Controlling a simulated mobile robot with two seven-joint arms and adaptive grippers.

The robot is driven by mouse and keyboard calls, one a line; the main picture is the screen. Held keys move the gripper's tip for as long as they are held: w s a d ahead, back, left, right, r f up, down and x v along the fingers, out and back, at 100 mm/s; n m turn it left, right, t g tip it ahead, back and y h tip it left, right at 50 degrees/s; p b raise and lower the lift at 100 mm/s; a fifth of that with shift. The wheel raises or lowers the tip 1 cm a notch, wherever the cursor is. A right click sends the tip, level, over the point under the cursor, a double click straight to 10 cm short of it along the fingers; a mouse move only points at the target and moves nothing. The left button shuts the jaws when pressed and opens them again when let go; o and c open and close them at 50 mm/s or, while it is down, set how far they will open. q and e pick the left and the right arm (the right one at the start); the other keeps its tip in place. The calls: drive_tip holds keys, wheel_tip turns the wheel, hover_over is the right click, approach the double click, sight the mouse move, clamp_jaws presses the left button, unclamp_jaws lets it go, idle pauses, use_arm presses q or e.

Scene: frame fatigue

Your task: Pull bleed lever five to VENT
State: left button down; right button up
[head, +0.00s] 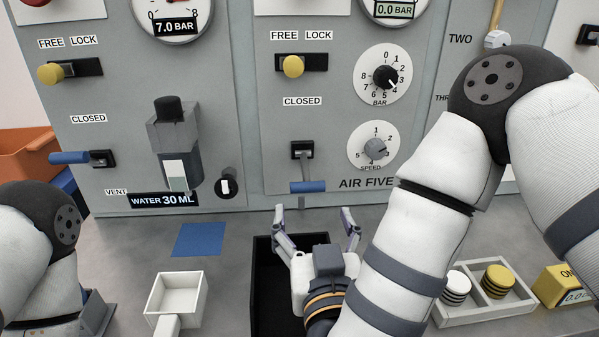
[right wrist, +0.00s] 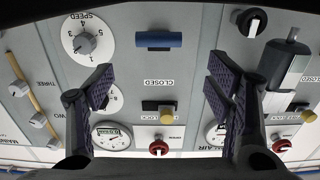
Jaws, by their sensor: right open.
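The AIR FIVE panel's bleed lever (head: 307,187) has a blue bar handle on a grey arm, coming out of a black slot below the CLOSED label (head: 302,101). Its handle hangs low, beneath the slot. No VENT label is visible on this panel. The blue handle (right wrist: 158,39) also shows in the right wrist view, where the panel appears upside down. My right gripper (head: 315,213) is open and empty, just below and in front of the handle, apart from it. Its fingers (right wrist: 160,86) are spread wide. My left gripper is out of view.
A neighbouring lever (head: 69,157) with a blue handle sits on the left panel, with CLOSED and VENT labels. A black open bin (head: 262,255) lies under my right gripper. A white tray (head: 175,297), a blue mat (head: 202,240) and a token tray (head: 520,303) are on the bench.

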sight(308, 185)
drive_tip(key=w, duration=1)
drive_tip(key=shift+w+d+r, duration=0.1)
drive_tip(key=shift+w, duration=0.2)
drive_tip(key=shift+c, duration=0.5)
drive_tip(key=c, duration=1.6)
drive_tip(key=shift+f, duration=0.6)
